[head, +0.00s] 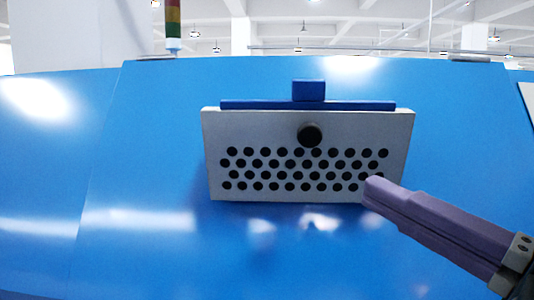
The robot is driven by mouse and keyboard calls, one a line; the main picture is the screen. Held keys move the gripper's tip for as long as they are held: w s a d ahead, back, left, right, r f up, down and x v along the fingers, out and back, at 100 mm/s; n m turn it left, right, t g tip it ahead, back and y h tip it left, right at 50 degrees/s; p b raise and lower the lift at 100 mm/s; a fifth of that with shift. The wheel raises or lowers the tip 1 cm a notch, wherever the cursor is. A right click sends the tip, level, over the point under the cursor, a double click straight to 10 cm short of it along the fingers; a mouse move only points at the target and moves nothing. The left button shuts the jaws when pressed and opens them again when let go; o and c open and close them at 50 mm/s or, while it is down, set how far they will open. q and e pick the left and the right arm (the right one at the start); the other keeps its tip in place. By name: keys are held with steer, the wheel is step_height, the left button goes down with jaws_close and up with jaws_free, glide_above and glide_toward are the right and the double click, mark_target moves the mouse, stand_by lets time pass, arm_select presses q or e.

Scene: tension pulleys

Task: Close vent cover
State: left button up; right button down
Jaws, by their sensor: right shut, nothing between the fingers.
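The vent cover (260,130) is a light grey plate with rows of round dark holes and a black round knob (310,134) near its upper middle. It stands in front of the blue machine panel, with a shadow below it. A blue bar (240,104) with a blue block (308,90) runs along its top edge. My right gripper (372,188) is purple-grey and comes in from the lower right. Its fingers are shut and empty, with the tip in front of the cover's lower right corner. I cannot tell whether it touches the cover. My left gripper is not in view.
The large blue machine panel (150,190) fills most of the view and is smooth and clear to the left of and below the cover. A signal light (173,22) with coloured bands stands behind its top edge at the upper left.

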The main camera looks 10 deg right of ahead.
steer(key=shift+w+a+r+p, duration=0.25)
steer(key=shift+w+r+p, duration=0.25)
steer(key=shift+w, duration=1.25)
steer(key=shift+w+a+r+p, duration=0.25)
steer(key=shift+w+p, duration=0.5)
steer(key=shift+w, duration=1.05)
steer(key=shift+w+a+r+p, duration=0.25)
steer(key=shift+w+r+p, duration=0.25)
steer(key=shift+w, duration=1.25)
steer(key=shift+f, duration=0.1)
